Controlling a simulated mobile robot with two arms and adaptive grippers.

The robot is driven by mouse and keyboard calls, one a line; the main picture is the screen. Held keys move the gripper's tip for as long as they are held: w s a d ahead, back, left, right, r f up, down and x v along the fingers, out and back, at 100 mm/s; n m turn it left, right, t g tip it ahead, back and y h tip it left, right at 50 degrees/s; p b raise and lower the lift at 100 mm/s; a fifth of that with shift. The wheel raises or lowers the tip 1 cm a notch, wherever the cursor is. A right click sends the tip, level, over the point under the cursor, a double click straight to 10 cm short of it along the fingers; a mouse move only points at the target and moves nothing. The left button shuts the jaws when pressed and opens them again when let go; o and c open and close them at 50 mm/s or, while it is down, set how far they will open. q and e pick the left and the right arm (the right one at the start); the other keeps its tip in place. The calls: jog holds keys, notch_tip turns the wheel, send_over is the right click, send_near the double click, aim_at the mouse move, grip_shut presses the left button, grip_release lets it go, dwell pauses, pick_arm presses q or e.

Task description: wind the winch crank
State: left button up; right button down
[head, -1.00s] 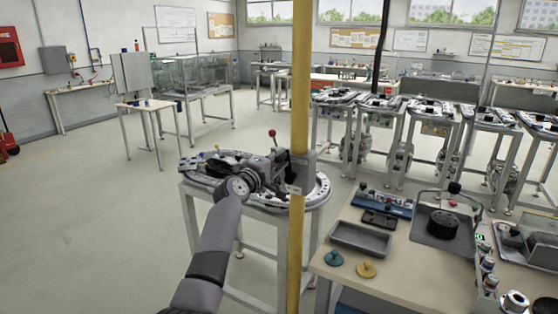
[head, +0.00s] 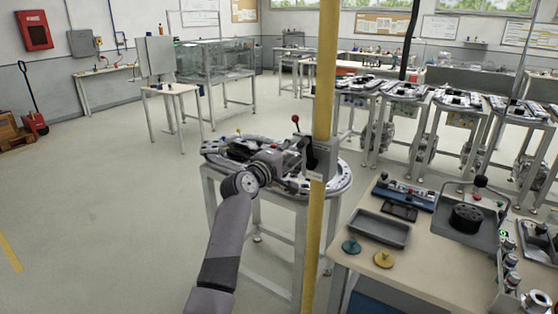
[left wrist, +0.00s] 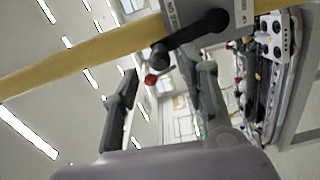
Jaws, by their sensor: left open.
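The winch is a grey box (head: 323,156) on a yellow post (head: 325,75). In the left wrist view, the grey box (left wrist: 238,14) carries a black crank arm (left wrist: 192,36) that slants down-left to a dark rounded end. A red ball (left wrist: 150,81) shows just below that end; it also stands above the winch in the head view (head: 295,118). My left gripper (head: 290,160) is left of the post, close to the winch. In the left wrist view, its fingers (left wrist: 167,72) are apart, with the crank end and red ball between them in the picture. I see no contact. My right gripper is out of view.
A round-topped stand (head: 345,185) is under and behind the gripper. A workbench (head: 415,262) with a grey tray (head: 379,232) and small parts stands at right, close to the post. Several stands line the back right.

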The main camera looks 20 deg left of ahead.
pick_arm(q)
jog(key=v, duration=0.7)
jog(key=shift+a, duration=0.1)
